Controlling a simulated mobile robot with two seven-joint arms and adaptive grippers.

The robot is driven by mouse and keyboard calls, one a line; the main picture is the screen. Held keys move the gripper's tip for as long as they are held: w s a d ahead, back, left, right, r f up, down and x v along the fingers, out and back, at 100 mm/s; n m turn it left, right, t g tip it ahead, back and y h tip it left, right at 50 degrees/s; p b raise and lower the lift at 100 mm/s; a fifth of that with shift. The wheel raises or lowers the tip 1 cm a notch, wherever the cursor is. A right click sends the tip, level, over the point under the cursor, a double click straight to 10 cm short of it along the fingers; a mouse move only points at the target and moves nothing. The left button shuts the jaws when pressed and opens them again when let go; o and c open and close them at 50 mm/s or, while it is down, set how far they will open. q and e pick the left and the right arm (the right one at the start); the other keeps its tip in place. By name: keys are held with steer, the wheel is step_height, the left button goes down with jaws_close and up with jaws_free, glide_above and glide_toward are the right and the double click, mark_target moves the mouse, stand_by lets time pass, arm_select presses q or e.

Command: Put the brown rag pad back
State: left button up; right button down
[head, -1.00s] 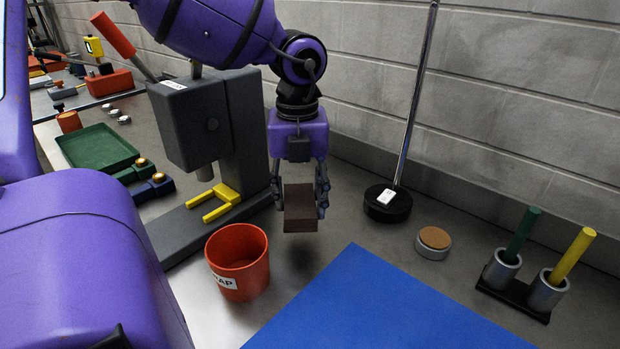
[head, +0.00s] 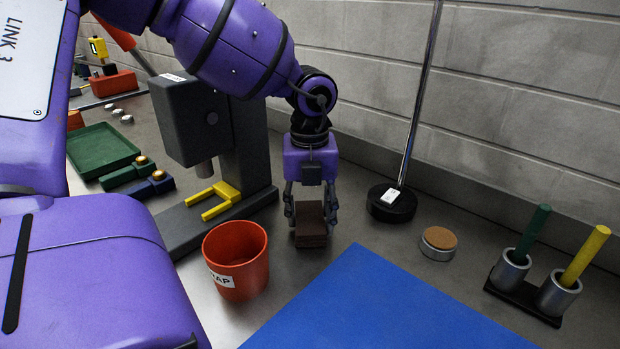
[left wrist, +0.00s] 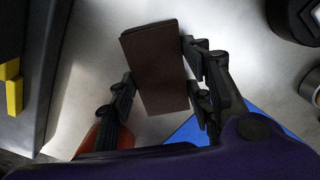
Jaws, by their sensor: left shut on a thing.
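The brown rag pad (head: 311,228) is a dark brown block between the fingers of my left gripper (head: 311,208). It is low over the grey bench, between the red bin and the black round base. I cannot tell whether its underside touches the bench. In the left wrist view the pad (left wrist: 157,70) fills the space between the two fingers of the left gripper (left wrist: 160,88), which is shut on it. My right gripper is not in view.
A red bin (head: 237,262) stands left of the pad, and a blue mat (head: 370,305) lies in front. A black base with a pole (head: 392,203) and a cork-topped disc (head: 438,243) are to the right. A grey press (head: 238,135) with a yellow fork (head: 215,200) stands left.

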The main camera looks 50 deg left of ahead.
mark_target(310, 216)
arm_select(q)
steer(key=o, duration=1.1)
steer(key=shift+r, duration=0.3)
step_height(310, 216, up, 12)
steer(key=p, duration=0.2)
steer(key=shift+f, duration=0.15)
